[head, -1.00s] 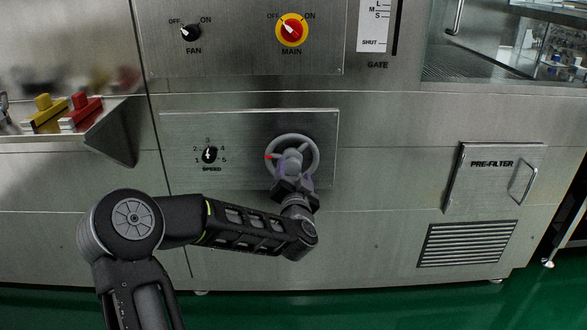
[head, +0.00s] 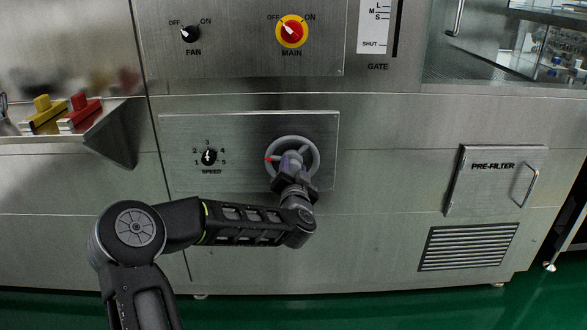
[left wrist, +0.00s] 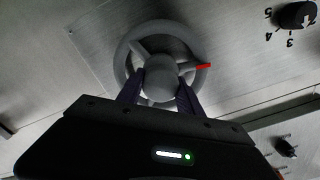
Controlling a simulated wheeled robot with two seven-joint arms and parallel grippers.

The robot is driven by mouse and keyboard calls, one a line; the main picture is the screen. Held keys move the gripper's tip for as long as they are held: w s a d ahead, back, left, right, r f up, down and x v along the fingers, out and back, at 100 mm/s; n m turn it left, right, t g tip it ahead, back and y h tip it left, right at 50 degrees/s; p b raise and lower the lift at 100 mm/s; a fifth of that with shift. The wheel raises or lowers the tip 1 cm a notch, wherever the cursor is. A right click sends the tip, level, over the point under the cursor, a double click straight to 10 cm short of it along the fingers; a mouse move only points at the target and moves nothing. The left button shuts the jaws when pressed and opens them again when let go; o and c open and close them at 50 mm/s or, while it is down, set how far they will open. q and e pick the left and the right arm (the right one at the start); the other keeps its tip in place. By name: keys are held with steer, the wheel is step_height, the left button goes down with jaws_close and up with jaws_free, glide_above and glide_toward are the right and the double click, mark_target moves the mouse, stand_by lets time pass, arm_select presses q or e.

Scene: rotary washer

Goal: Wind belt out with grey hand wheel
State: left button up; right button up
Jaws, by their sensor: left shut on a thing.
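The grey hand wheel (head: 311,147) is a round rim with spokes on a steel panel, with a red mark on the left of its rim. It also shows in the left wrist view (left wrist: 126,52), where the red mark is at the right. My left gripper (head: 291,160) reaches up to the wheel from below. In the left wrist view its two fingers (left wrist: 160,85) lie on either side of the wheel's round grey hub and are shut on it. The gripper hides the lower middle part of the wheel. My right gripper is not in view.
The speed knob (head: 209,157) is left of the wheel on the same panel. The fan knob (head: 191,33) and the main switch (head: 292,31) are above. A shelf with yellow (head: 43,115) and red (head: 80,113) pieces juts out at left. The pre-filter door (head: 494,180) is at right.

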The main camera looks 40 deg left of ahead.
arm_select(q)
jaws_close()
steer(key=shift+r+n, duration=0.15)
steer(key=shift+n, duration=0.15)
stand_by(0.5)
